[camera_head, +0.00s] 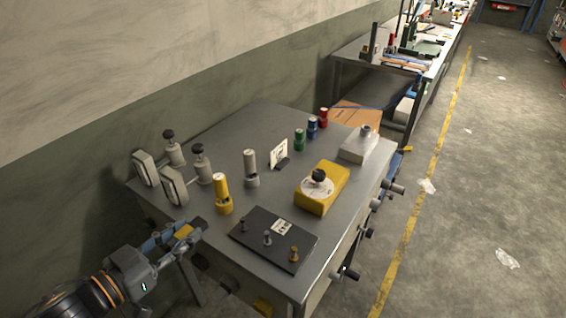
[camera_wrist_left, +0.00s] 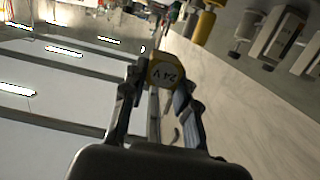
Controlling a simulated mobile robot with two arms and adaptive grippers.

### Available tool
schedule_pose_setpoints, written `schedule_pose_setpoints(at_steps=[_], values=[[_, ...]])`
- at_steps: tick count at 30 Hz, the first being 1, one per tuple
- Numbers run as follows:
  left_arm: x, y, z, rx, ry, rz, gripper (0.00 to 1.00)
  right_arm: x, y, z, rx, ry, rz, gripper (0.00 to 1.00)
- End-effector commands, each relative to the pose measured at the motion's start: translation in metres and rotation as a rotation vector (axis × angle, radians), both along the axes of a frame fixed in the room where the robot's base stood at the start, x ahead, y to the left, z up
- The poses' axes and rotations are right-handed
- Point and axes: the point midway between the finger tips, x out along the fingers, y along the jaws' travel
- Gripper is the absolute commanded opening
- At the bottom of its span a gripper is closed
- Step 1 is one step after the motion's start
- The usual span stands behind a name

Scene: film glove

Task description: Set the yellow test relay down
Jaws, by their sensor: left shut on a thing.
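The yellow test relay (camera_head: 184,231) is a small yellow block between the fingers of my left gripper (camera_head: 177,236). In the left wrist view the relay (camera_wrist_left: 167,73) shows a "24 V" label between both fingertips. My left gripper is shut on it, near the table's left front edge. The grey metal table (camera_head: 235,145) stands in front of me; whether the relay is above its top or just off the edge I cannot tell. My right gripper is not in view.
A black plate with posts (camera_head: 272,240), a yellow cylinder (camera_head: 223,196) and a yellow box with a dial (camera_head: 322,190) stand nearest. Grey switch-like fittings (camera_head: 173,184) line the left side. Bare tabletop shows in the middle. Knobs (camera_head: 368,232) jut from the table's right side.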

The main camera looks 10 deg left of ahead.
Motion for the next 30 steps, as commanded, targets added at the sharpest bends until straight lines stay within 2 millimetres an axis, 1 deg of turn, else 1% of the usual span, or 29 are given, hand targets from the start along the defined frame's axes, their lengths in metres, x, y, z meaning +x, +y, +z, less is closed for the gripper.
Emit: schedule_pose_setpoints(at_steps=[1,5,8,10,19,21,24,26,30], values=[[-0.001,0.0,0.003,0.001,0.002,0.001,0.0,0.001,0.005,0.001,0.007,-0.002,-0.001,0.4],[0.0,0.001,0.002,0.002,0.0,0.002,0.0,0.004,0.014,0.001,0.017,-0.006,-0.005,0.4],[0.011,0.005,-0.003,0.005,-0.002,0.0,0.0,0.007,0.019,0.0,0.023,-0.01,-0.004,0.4],[0.024,0.012,-0.008,0.006,-0.005,0.001,0.0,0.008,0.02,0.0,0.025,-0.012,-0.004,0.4],[0.086,0.041,-0.037,0.006,-0.006,0.002,0.0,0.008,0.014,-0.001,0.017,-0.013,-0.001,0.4],[0.096,0.046,-0.055,0.003,-0.003,0.004,0.0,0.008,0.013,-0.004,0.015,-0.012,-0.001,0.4],[0.108,0.052,-0.072,0.002,-0.003,0.004,0.0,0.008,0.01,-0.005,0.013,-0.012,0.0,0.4],[0.114,0.054,-0.08,0.003,-0.002,0.002,0.0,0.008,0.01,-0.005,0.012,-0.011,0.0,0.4],[0.121,0.058,-0.089,0.002,-0.002,0.002,0.0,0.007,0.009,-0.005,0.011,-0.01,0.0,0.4]])
